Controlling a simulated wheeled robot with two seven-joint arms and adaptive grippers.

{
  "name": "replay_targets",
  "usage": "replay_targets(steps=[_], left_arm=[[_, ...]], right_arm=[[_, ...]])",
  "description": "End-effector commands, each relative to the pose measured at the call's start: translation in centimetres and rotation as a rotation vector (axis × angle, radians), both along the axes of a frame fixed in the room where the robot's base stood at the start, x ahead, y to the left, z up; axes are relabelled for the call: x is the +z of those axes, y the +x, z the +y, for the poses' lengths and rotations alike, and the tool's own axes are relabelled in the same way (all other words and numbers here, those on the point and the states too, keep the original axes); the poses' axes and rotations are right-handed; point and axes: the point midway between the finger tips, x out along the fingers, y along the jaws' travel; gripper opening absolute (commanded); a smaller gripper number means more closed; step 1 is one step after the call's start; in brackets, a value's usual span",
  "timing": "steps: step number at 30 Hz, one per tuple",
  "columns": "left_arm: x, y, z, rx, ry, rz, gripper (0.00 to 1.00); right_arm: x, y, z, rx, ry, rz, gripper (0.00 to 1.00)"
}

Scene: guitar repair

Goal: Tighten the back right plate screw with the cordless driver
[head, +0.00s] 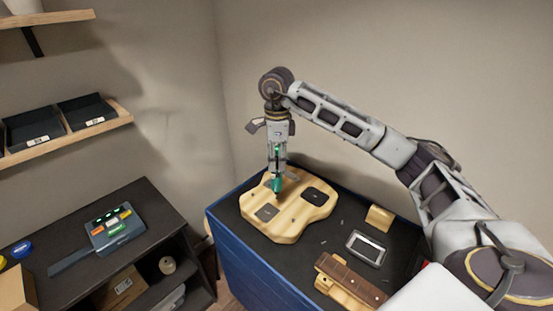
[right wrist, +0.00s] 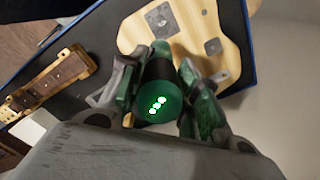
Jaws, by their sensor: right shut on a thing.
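My right gripper (head: 278,170) points straight down over the guitar body, shut on the green cordless driver (head: 277,185). In the right wrist view the driver (right wrist: 157,100) sits between both fingers, with several white lights on its end. The pale wooden guitar body (head: 290,228) lies flat on the bench. It carries a grey plate (head: 267,212) at the near left and a dark plate (head: 314,196) at the right. The driver's tip is low over the body, between and behind these plates; I cannot tell whether it touches. The screw under it is hidden. My left gripper is out of view.
The dark bench top (head: 340,212) has blue sides. A grey tray (head: 367,248), a small wooden block (head: 379,218) and a guitar neck (head: 350,279) lie right of the body. A dark shelf unit (head: 150,205) stands at the left.

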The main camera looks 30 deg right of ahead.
Motion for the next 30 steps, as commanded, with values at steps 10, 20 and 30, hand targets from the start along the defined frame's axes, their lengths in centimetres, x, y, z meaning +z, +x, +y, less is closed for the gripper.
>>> replay_targets(steps=[10,20,30], left_arm=[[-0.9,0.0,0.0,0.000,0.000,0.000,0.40],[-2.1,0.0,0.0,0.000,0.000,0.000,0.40],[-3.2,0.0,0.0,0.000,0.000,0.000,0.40]], right_arm=[[-1.5,0.0,0.0,0.000,0.000,0.000,0.00],[-3.5,0.0,0.0,0.000,0.000,-0.001,0.00],[-5.0,0.0,0.0,0.000,0.000,-0.001,0.00]])
